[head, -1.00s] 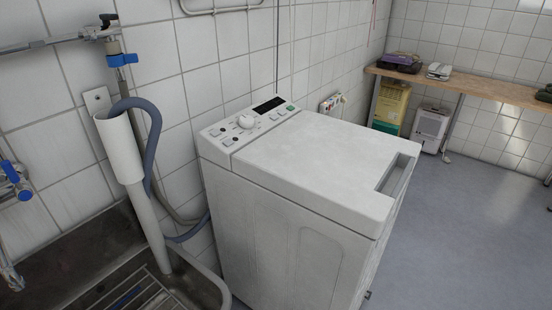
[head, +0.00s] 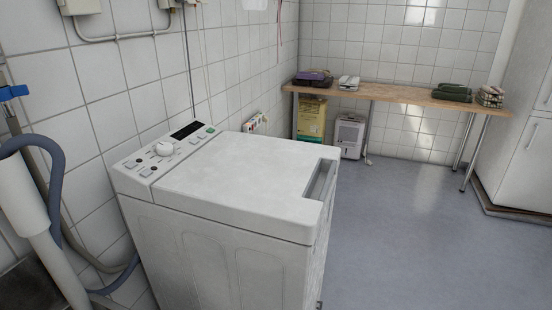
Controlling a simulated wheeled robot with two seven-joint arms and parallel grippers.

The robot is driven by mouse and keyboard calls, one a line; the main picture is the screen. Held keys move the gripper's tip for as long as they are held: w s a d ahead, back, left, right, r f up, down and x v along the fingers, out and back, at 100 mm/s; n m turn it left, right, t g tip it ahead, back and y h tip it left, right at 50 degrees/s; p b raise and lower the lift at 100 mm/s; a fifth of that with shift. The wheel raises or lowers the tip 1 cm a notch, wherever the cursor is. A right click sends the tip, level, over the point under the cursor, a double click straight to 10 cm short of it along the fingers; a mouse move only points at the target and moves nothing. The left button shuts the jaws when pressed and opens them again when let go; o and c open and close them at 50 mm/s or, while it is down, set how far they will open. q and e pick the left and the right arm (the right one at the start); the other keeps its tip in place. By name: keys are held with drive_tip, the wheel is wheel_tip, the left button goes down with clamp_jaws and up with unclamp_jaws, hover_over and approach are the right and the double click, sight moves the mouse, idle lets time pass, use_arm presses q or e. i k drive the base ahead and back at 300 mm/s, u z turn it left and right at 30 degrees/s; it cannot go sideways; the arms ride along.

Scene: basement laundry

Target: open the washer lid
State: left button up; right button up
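The white top-loading washer (head: 215,245) stands against the tiled wall, left of the picture's middle. Its lid (head: 240,178) lies flat and closed on top. A handle recess (head: 321,182) is at the lid's right edge. The control panel (head: 165,150), with a round knob, buttons and a dark display, is along the back left of the top. Neither of my grippers shows in the head view.
A grey hose and white pipe (head: 22,205) stand left of the washer. A wooden bench (head: 400,94) with folded items runs along the far wall, a yellow box (head: 311,119) and white unit (head: 348,136) beneath it. A white cabinet (head: 520,150) is at right. The floor (head: 420,230) right of the washer is clear.

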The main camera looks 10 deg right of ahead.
sight(276, 187)
drive_tip(key=u, duration=0.55)
drive_tip(key=k, duration=1.3)
drive_tip(key=z, duration=0.25)
drive_tip(key=i, duration=0.65)
drive_tip(key=z, duration=0.65)
drive_tip(key=i, duration=1.15)
drive_tip(key=u, duration=0.55)
